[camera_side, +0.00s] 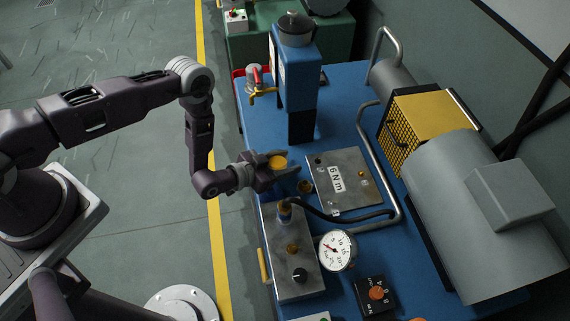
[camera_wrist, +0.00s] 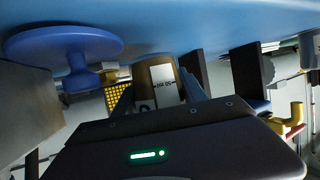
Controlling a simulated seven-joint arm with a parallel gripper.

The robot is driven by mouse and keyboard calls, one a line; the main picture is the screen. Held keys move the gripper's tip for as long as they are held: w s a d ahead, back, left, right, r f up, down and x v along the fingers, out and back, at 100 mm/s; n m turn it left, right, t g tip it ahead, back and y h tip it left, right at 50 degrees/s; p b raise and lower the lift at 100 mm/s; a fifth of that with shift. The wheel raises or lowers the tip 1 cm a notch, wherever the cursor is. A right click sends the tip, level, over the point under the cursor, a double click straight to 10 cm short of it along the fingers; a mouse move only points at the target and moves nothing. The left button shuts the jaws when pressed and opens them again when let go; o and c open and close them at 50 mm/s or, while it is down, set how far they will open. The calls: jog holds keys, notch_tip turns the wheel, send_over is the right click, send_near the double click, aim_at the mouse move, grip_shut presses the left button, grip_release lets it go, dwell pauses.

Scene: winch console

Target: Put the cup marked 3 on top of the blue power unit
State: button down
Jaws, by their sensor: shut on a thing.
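My gripper (camera_side: 283,167) is shut on a small cup with an orange-yellow top (camera_side: 277,162), above the blue deck's left edge. In the wrist view the brownish cup (camera_wrist: 143,75) shows between the fingers with a white label (camera_wrist: 165,84); its marking is too small to read surely. A tall blue unit (camera_side: 295,75) with a dark round piece (camera_side: 295,28) on top stands on the deck, behind and above my gripper in the side view. I take it for the blue power unit, though no label confirms this.
A grey plate marked 6 Nm (camera_side: 340,180) lies right of my gripper. A grey box (camera_side: 292,262) with a cable and a round gauge (camera_side: 337,250) are nearer. A tap with yellow spout (camera_side: 263,92) stands left of the blue unit. A bent grey rail (camera_side: 376,165) runs farther right.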

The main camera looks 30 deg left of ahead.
jog(key=shift+f, duration=0.55)
jog(key=shift+f, duration=0.1)
jog(key=c, duration=0.6)
grip_release()
jog(key=shift+c, duration=0.2)
